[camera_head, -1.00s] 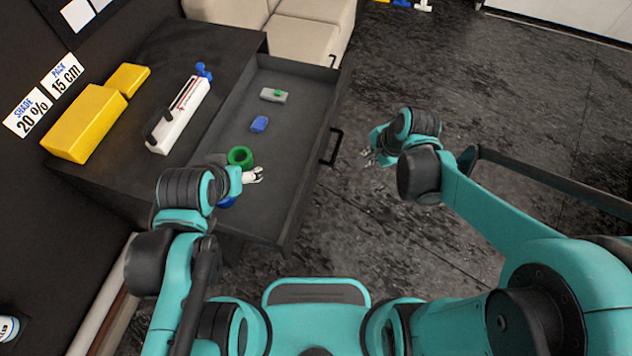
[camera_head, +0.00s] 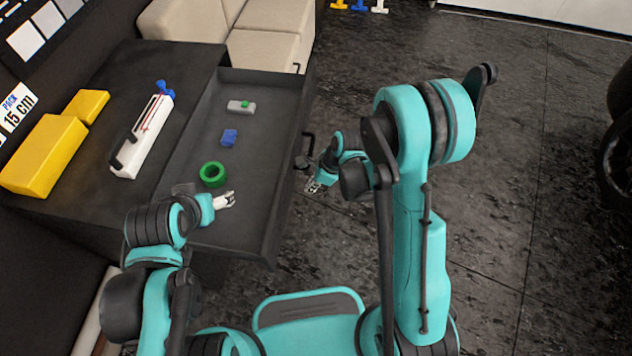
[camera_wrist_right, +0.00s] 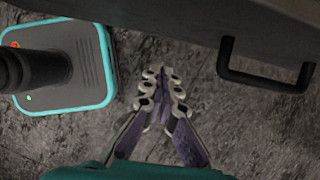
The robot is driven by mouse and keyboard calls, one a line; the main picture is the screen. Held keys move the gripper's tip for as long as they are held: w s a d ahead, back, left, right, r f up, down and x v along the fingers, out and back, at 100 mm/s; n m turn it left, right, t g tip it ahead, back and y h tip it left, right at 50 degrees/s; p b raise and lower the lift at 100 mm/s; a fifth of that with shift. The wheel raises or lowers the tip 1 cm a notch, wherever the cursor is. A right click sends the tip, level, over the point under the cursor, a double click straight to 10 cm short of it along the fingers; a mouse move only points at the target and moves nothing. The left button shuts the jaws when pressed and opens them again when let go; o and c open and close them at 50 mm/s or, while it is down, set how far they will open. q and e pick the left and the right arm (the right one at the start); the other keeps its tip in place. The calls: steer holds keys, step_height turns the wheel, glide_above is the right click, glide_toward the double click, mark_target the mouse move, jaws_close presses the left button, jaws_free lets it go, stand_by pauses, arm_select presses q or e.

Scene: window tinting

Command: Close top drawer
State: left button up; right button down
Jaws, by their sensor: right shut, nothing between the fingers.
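The top drawer (camera_head: 272,213) of the dark cabinet is pulled out, with its inside showing. Its black handle (camera_head: 304,150) is on the outer front; the handle also shows in the right wrist view (camera_wrist_right: 265,82), right of my fingers and apart from them. My right gripper (camera_head: 314,186) is outside the drawer, close to the front and nearer me than the handle. In the right wrist view its fingers (camera_wrist_right: 164,78) are together and empty, over the floor. My left gripper (camera_head: 228,200) is over the near part of the open drawer; its finger opening is too small to judge.
In the drawer lie a green ring (camera_head: 213,174), a blue piece (camera_head: 229,138) and a grey piece with a green knob (camera_head: 240,106). A white tool (camera_head: 143,138) and yellow boxes (camera_head: 45,155) are on the cabinet top.

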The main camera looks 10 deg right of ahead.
arm_select(q)
steer(key=shift+f+b, duration=0.6)
steer(key=shift+f, duration=0.25)
arm_select(e)
steer(key=a, duration=0.1)
steer(key=w+a+f, duration=0.1)
steer(key=a, duration=0.1)
steer(key=a+f, duration=0.1)
steer(key=shift+w+a, duration=0.2)
steer(key=shift+a, duration=0.1)
steer(key=shift+r, duration=0.1)
